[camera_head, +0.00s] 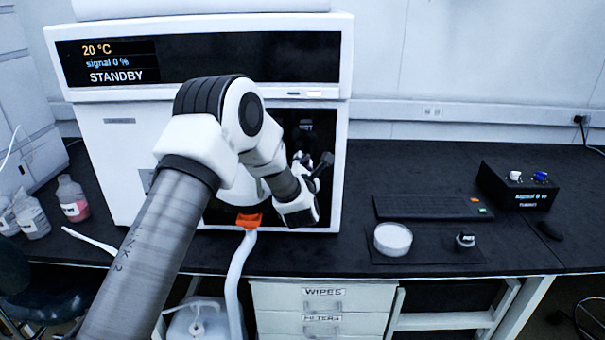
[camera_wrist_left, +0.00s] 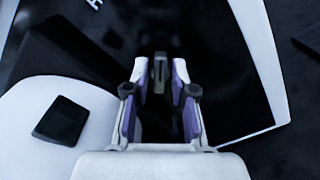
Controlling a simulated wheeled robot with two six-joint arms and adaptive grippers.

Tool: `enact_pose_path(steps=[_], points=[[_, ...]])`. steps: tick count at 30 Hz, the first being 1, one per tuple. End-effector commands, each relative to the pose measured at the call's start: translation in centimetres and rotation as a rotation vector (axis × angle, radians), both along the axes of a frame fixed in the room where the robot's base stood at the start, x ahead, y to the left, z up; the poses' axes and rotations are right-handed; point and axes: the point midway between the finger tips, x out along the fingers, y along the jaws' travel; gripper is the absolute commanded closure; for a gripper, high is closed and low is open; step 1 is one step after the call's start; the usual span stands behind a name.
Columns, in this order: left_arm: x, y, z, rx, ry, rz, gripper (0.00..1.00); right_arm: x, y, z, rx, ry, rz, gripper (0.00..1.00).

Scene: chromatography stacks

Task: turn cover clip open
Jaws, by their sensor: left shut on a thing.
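The cover clip (camera_wrist_left: 160,68) shows in the left wrist view as a small upright grey piece against the dark front panel of the white instrument (camera_head: 338,185). My left gripper (camera_wrist_left: 160,88) has its two purple-lined fingers on either side of the clip and is shut on it. In the head view my left gripper (camera_head: 314,172) is at the right part of the instrument's dark lower front. There my wrist and the fingers hide the clip. My right gripper is in neither view.
An orange-ended white hose (camera_head: 248,220) hangs below the instrument's front. Bottles (camera_head: 72,200) stand at the left. A white round dish (camera_head: 392,239), a small black part (camera_head: 465,240), a flat dark panel (camera_head: 420,207) and a black control box (camera_head: 518,185) are on the bench at right.

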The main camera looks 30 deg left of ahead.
Motion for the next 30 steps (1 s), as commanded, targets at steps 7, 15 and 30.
enact_pose_path(steps=[7,15,30], points=[[0.0,0.0,-0.5,0.198,0.121,0.0,1.0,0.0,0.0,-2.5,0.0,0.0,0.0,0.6],[0.1,-0.1,-0.5,0.413,0.255,0.0,1.0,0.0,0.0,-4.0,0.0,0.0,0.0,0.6],[0.1,-0.1,-0.4,0.682,0.42,0.001,1.0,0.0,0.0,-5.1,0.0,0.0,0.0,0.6]])
